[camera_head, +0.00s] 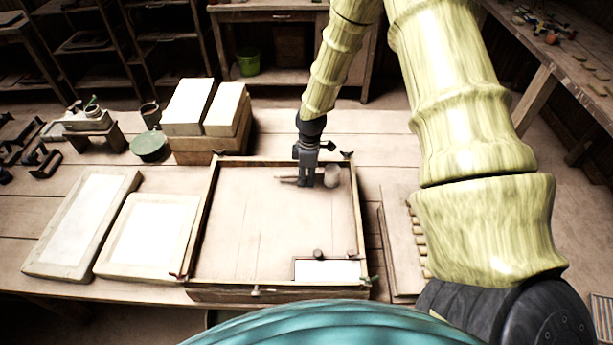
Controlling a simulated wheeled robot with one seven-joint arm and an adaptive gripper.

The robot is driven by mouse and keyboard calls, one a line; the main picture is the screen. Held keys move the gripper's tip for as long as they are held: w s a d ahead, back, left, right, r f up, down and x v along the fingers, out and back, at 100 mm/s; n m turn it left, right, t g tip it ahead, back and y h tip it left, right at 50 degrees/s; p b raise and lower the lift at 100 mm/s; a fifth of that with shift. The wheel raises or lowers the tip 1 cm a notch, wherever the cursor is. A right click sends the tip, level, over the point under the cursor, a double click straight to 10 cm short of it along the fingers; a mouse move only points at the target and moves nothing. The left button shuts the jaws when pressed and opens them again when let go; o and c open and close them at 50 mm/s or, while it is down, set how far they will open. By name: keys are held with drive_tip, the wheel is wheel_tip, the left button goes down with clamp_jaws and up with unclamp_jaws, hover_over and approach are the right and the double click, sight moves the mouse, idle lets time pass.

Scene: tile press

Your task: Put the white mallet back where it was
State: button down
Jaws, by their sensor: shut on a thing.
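The white mallet (331,176) lies roughly sideways, with its pale round head on the right and its thin handle running left. My gripper (306,180) points down from above and is shut on the mallet's handle, close beside the head. The mallet is over the back right part of a shallow wooden tray (209,225) on the table. I cannot tell whether it touches the tray floor. The fingers hide part of the handle.
Two framed white panels (150,240) (84,220) lie left of the tray. White blocks (188,106) on a wooden box and a green round tin (149,147) stand behind. A white tile (328,270) with small knobs is in the tray's front right corner. The tray's middle is clear.

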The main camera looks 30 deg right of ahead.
drive_tip(key=c, duration=1.4)
unclamp_jaws()
drive_tip(key=shift+o, duration=0.2)
wheel_tip(320, 180, up, 12)
drive_tip(key=d+b, duration=0.1)
drive_tip(key=b, duration=0.3)
drive_tip(key=shift+w+r, duration=0.1)
